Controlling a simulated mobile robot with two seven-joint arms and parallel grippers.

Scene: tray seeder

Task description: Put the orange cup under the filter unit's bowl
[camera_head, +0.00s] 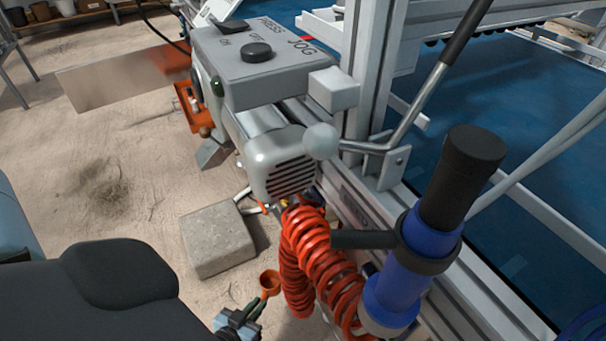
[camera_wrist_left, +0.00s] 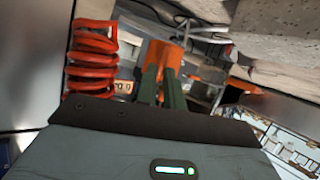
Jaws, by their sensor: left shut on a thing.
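The orange cup (camera_head: 270,280) is small and shows low in the middle of the head view, left of the hanging red coiled hose. My left gripper (camera_head: 259,304) is shut on the cup from below and holds it clear of the floor. In the left wrist view the cup (camera_wrist_left: 164,55) sits between the green fingertips (camera_wrist_left: 161,80). I cannot pick out the filter unit's bowl with certainty. A blue cylinder (camera_head: 403,262) with a black top is clamped to the frame, right of the coil. My right gripper is not in view.
The red coiled hose (camera_head: 315,250) hangs close to the right of the cup. A grey motor (camera_head: 275,160) and a control box (camera_head: 250,62) are above. A concrete block (camera_head: 215,240) stands on the floor behind. Open floor lies to the left.

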